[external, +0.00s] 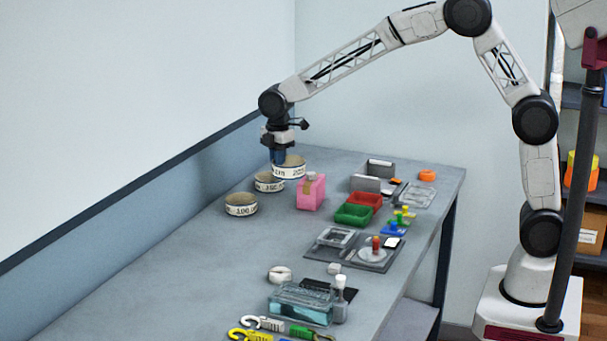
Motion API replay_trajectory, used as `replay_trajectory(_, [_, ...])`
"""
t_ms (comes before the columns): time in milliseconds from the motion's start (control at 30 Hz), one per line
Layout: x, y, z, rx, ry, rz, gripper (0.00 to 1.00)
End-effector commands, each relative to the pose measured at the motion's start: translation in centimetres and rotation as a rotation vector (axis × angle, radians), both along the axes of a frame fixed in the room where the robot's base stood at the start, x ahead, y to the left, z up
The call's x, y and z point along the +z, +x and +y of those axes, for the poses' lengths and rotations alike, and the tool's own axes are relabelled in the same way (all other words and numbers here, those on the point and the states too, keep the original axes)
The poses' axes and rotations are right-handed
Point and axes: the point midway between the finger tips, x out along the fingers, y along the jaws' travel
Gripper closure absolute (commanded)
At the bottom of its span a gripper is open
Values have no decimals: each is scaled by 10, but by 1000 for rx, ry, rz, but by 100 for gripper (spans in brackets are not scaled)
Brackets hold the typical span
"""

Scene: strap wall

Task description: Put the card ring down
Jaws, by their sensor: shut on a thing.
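Three round card rings with printed strips around their walls are at the far left of the bench. The largest ring (290,168), marked with "200", is farthest back. A smaller ring (268,184) is just in front of it, and a ring marked "100" (240,207) stands nearer. My gripper (278,160) points down at the left rim of the largest ring and is shut on its wall. The fingertips are small and partly hidden; I cannot tell whether this ring touches the bench.
A pink block (311,192) stands right of the rings. Green (353,215) and red (366,198) trays, a grey holder (366,184) and an orange ring (427,175) are farther right. A clear teal box (300,305) is nearer. The bench left of the pink block and in front of the rings is clear.

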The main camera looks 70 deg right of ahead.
Motion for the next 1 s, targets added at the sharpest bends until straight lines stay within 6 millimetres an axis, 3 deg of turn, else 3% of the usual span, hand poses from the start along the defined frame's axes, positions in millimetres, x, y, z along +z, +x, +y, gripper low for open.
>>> replay_trajectory(33, [0,3,-16,-22,0,0,100])
replay_trajectory(500, [0,19,-152,-199,0,0,100])
replay_trajectory(1000, [1,12,-296,-383,-1,-1,100])
